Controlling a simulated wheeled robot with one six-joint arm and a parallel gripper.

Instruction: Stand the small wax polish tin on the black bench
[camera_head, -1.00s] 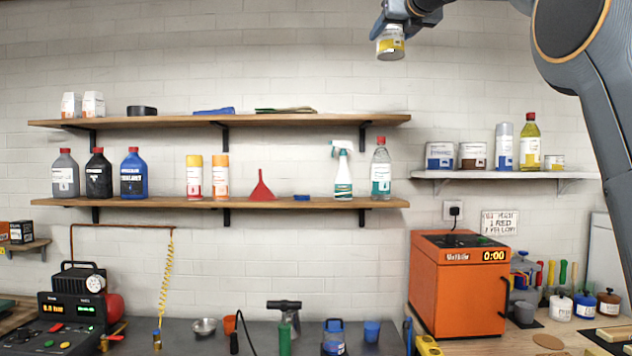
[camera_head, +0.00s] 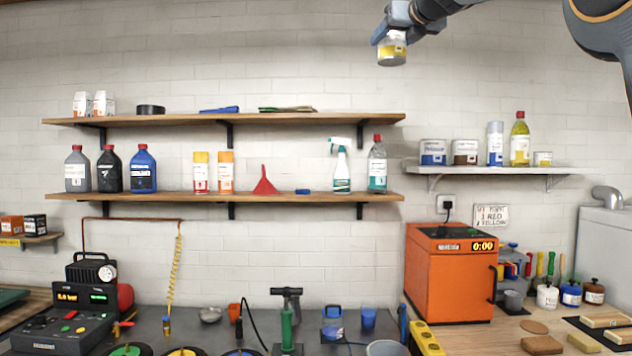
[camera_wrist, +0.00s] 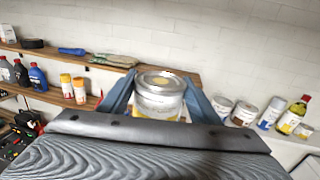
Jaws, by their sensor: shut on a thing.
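My gripper (camera_head: 391,40) is shut on a small tin with a silver lid and a white and yellow label (camera_head: 391,52). In the wrist view the tin (camera_wrist: 159,95) sits upright between the two blue-grey fingers. I cannot read its label. The black bench (camera_head: 190,335) runs along the bottom left and middle of the head view, well below the gripper.
An orange oven (camera_head: 450,285) stands on the wooden worktop (camera_head: 480,338) at right. A white shelf (camera_head: 490,170) holds several cans and bottles.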

